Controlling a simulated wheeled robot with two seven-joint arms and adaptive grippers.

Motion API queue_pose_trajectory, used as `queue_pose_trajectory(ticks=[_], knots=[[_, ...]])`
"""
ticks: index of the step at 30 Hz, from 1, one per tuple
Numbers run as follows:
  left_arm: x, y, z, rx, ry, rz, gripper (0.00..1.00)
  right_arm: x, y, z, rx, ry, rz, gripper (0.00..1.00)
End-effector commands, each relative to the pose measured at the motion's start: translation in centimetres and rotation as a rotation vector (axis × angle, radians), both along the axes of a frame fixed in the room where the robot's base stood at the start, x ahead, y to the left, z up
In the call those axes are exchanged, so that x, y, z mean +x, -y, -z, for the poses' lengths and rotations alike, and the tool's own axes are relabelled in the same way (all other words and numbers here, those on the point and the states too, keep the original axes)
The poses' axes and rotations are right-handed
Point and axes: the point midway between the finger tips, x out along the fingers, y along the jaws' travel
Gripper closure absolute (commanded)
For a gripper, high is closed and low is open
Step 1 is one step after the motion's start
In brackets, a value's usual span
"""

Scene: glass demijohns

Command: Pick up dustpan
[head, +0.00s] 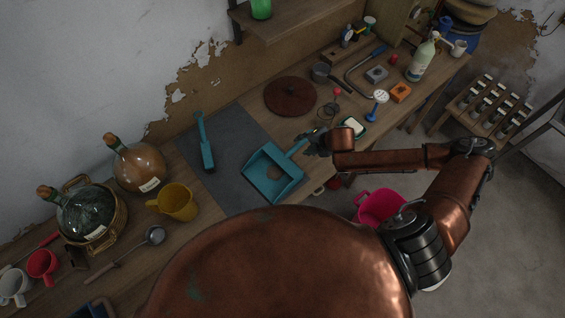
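The teal dustpan (262,181) is on the dark grey mat (226,150), close to the bench's front edge. Its handle points up and to the right. My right gripper (312,142), dark and small in the head view, is at the end of this handle. The fingers overlap the handle's end, but I cannot tell whether they are closed on it. I cannot see a gap under the pan.
A teal brush (205,145) lies left of the dustpan. A brown round board (290,96) and a soap dish (353,127) are near my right gripper. A yellow jug (176,201) and demijohns (138,165) stand left. A pink bucket (378,206) is on the floor.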

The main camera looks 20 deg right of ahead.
Motion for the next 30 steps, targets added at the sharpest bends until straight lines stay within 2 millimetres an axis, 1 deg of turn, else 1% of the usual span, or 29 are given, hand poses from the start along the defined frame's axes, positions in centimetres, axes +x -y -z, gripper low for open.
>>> queue_pose_trajectory(ticks=[4,8,12,15,21,30], knots=[[0.0,0.0,-0.4,0.000,0.000,0.000,0.66,0.7,-0.7,1.2,0.001,0.001,0.001,0.63],[0.0,0.0,-0.8,0.000,0.001,0.000,0.66,1.5,-1.6,2.9,0.001,-0.001,0.000,0.63],[0.0,0.0,-0.8,0.000,0.000,0.000,0.66,2.4,-1.8,4.2,0.001,0.000,0.001,0.63],[0.0,0.0,-0.8,0.000,0.000,0.000,0.66,2.6,-1.9,4.6,-0.001,0.000,0.001,0.63],[0.0,0.0,-0.8,0.000,0.000,0.000,0.66,2.6,-1.9,4.7,-0.001,0.000,0.001,0.63],[0.0,0.0,-0.8,0.000,0.000,0.000,0.66,2.6,-1.9,4.6,0.000,0.000,0.001,0.84]])
